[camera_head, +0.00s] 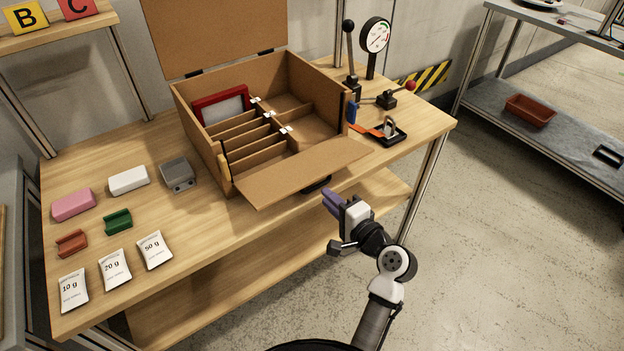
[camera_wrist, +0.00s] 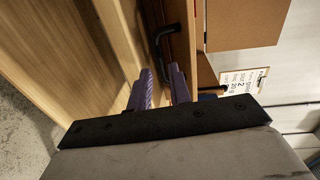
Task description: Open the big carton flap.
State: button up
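The brown cardboard carton (camera_head: 205,140) stands on the wooden bench in the head view. Its large back flap (camera_head: 215,35) stands up behind the box. Its front flap (camera_head: 300,173) is folded outward and slopes down over the bench's front edge. A black handle (camera_head: 316,185) shows partly beneath that flap, and in the wrist view a black handle (camera_wrist: 163,42) sits just beyond my fingertips. My gripper (camera_head: 333,200) has purple fingers and is just right of and below the front flap. In the wrist view my gripper (camera_wrist: 160,88) is open, with an empty gap; contact with the handle is not visible.
Inside the carton are dividers and a red-framed panel (camera_head: 221,106). Blocks and weight cards (camera_head: 115,269) lie to the left. The floor right of the bench is clear.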

aim_at(317, 188)
jog(key=p+x, duration=0.1)
jog(key=x, duration=0.7)
jog(key=shift+c, duration=0.3)
grip_shut()
